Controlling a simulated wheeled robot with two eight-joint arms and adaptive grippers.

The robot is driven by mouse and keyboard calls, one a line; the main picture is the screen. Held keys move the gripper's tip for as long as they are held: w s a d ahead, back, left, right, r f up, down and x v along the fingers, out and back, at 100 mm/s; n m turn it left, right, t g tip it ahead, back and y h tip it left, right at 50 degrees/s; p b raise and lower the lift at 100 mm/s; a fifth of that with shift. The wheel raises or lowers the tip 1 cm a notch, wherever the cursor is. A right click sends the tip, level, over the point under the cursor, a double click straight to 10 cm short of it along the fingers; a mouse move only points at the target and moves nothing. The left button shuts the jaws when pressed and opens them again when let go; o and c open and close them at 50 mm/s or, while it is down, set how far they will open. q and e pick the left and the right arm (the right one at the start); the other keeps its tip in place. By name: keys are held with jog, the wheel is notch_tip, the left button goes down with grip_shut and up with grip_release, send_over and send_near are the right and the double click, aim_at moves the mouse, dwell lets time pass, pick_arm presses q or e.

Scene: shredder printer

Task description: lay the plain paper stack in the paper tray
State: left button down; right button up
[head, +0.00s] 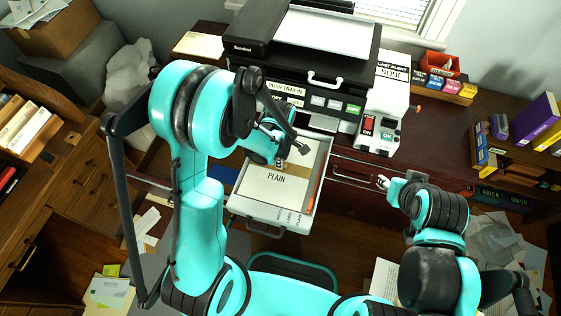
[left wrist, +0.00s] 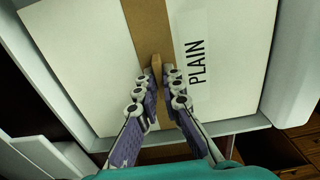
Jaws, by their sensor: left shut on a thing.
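The plain paper stack (head: 272,190) is white, with a brown band (left wrist: 146,28) and a "PLAIN" label. It lies flat within the outline of the pulled-out paper tray (head: 262,221); I cannot tell whether it rests on the tray floor. In the left wrist view the stack (left wrist: 85,65) fills most of the picture, with the pale tray walls (left wrist: 240,124) around it. My left gripper (head: 284,157) is over the stack's far part, its fingertips (left wrist: 160,83) shut on the band's raised brown tab. My right gripper (head: 384,183) is right of the tray, its finger opening unclear.
The printer (head: 325,98) stands on the desk behind the tray. A white box with a red switch (head: 368,124) is at its right. Bins and books (head: 540,120) stand farther right. Loose papers (head: 145,225) lie on the floor at the left.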

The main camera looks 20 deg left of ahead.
pick_arm(q)
jog(key=shift+r, duration=0.1)
jog(key=c, duration=1.7)
grip_release()
jog(key=shift+r, duration=0.15)
notch_tip(320, 180, up, 12)
jog(key=f+p, duration=0.1)
jog(key=p, duration=0.3)
jog(key=s+a+r+m+t, duration=0.1)
jog(key=s+r+m+t, duration=0.1)
jog(key=m, duration=0.4)
jog(key=s+a+r+m+t, duration=0.2)
jog(key=s+r+m, duration=0.3)
jog(key=r, duration=0.1)
jog(key=s+a+r+m+t, duration=0.1)
jog(key=s+r+m+t, duration=0.2)
jog(key=r+m, duration=0.2)
jog(key=shift+s+a+r+m, duration=0.1)
jog(key=shift+s+a+m, duration=0.2)
jog(key=shift+m, duration=0.5)
